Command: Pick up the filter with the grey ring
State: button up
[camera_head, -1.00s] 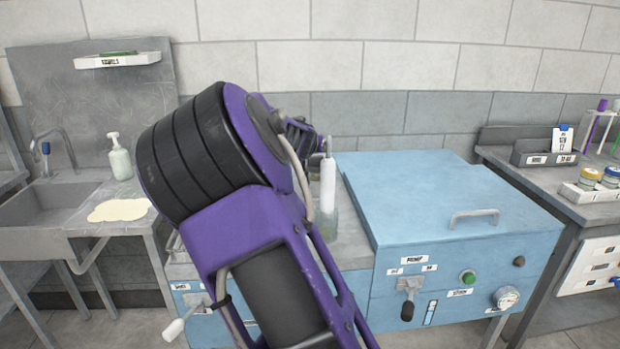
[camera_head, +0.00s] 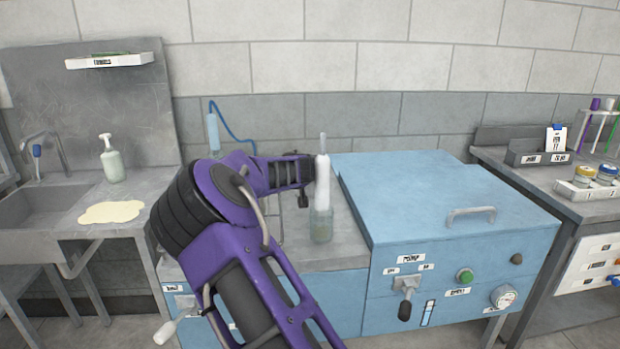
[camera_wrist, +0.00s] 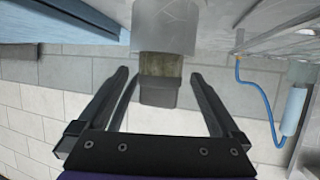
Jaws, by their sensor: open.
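In the head view my gripper (camera_head: 303,172) is at the end of my purple arm, above the grey bench and close to a white cylinder (camera_head: 323,185). The cylinder has a thin grey top and stands in a clear jar (camera_head: 321,226). In the wrist view, turned upside down, my gripper (camera_wrist: 161,76) is open. A pale grey cylindrical body (camera_wrist: 165,25) with a brownish section and a dark grey end (camera_wrist: 157,97) appears between the finger lines. No finger visibly touches it. I cannot tell which filter this is, and no grey ring shows clearly.
A blue machine (camera_head: 440,200) with a lid handle stands right of the jar. A light-blue cylinder (camera_head: 212,132) with a blue hose is at the back left; it also shows in the wrist view (camera_wrist: 294,110). The tiled wall is behind. A sink bench (camera_head: 35,205) is left.

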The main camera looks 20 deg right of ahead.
jog(key=shift+w+d+f, duration=0.2)
jog(key=shift+w, duration=0.15)
jog(key=shift+c, duration=0.2)
jog(key=c, duration=1.4)
jog(key=shift+r, duration=0.1)
